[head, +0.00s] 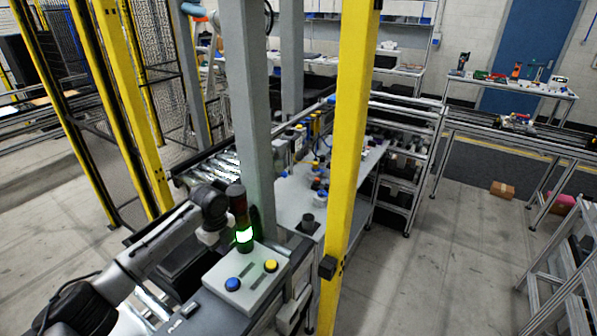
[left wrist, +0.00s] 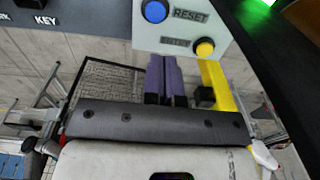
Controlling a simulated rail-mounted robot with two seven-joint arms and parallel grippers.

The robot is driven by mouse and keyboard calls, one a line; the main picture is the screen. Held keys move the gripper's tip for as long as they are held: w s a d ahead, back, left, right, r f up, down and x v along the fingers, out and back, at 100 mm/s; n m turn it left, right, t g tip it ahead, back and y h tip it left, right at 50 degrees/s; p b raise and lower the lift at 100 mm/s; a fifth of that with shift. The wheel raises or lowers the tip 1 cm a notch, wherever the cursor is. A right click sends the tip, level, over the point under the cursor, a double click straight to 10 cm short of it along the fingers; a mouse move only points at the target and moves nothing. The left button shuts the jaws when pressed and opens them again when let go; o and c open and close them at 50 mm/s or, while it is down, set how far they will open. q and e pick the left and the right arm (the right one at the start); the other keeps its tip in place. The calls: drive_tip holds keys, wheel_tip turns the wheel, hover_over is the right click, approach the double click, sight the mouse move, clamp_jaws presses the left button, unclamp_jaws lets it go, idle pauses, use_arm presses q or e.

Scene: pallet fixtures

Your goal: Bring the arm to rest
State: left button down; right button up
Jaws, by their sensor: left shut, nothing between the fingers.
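My left arm (head: 150,245) reaches in from the lower left in the head view, its wrist end beside the stack light. In the left wrist view my left gripper (left wrist: 165,62) shows as two purple fingers pressed together, shut and empty. Its tips are just below the edge of the white control box (left wrist: 205,20) in the picture; I cannot tell whether they touch it. The box carries a blue button (left wrist: 154,11) marked RESET and a yellow button (left wrist: 204,48). In the head view the fingertips are not clearly visible. My right gripper is not in view.
A grey post (head: 250,110) and a yellow post (head: 350,140) stand close by. A workbench (head: 300,195) with small parts is behind. Open floor (head: 440,270) lies to the right.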

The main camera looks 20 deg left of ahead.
use_arm(q)
drive_tip(key=shift+f, duration=0.1)
drive_tip(key=s+d+f+n+h, duration=0.1)
drive_tip(key=s+d+f+n, duration=0.2)
drive_tip(key=s+d+f, duration=1.3)
drive_tip(key=s+d+f+n+t, duration=0.2)
drive_tip(key=s+d+f+n, duration=0.1)
drive_tip(key=s+d+n, duration=0.4)
drive_tip(key=s+a+r+n+t, duration=0.15)
drive_tip(key=s+n, duration=0.25)
drive_tip(key=s, duration=0.4)
drive_tip(key=s+a+r+n, duration=0.2)
drive_tip(key=s+a+n, duration=0.15)
drive_tip(key=s, duration=0.55)
wheel_tip(320, 180, up, 13)
drive_tip(key=y+p, duration=0.1)
drive_tip(key=p, duration=1.1)
drive_tip(key=shift+n+p, duration=0.3)
drive_tip(key=shift+n, duration=0.05)
drive_tip(key=shift+f, duration=0.1)
